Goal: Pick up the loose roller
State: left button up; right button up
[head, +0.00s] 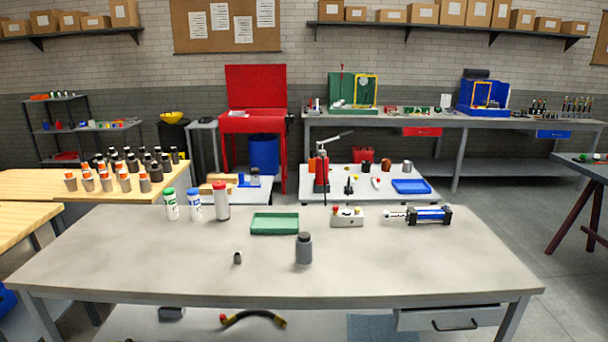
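No gripper or arm of mine shows in the head view. A grey cylinder with a dark, narrower top (304,250) stands upright near the middle of the front table. A much smaller dark cylindrical piece (237,258) stands to its left. I cannot tell for sure which of the two is the loose roller. Both stand apart from other things on the bare grey tabletop (400,262).
The table's front is clear. A drawer (450,318) hangs under its right side.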

aim_at(304, 251)
jog(key=i+j, duration=0.1)
jog(key=j, duration=0.4)
jog(key=i+j, duration=0.1)
jog(key=j, duration=0.4)
jog(key=j+z, duration=0.6)
jog(key=z, duration=0.2)
jog(key=j+z, duration=0.35)
jog(key=z, duration=0.5)
